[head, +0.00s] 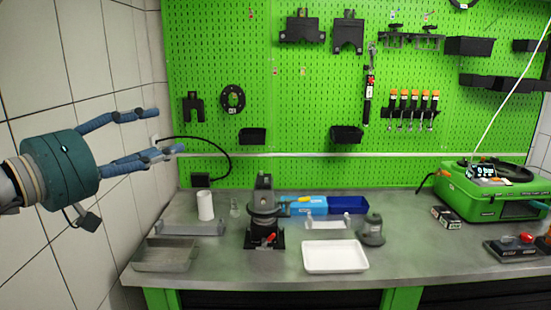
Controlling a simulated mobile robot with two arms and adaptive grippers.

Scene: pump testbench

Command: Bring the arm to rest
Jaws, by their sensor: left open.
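My left arm comes in from the left edge in the head view. My left gripper (160,132) has blue fingers spread apart, and nothing is between them. It is raised in front of the tiled wall, to the left of the bench and above its surface. It touches nothing that I can see. My right gripper is not in view.
The grey bench (290,262) carries a dark pump (263,208), a white tray (335,256), a grey tray (165,256), a white cylinder (205,206), blue bins (348,205) and a green device (490,195). A green pegboard (300,110) with tools stands behind.

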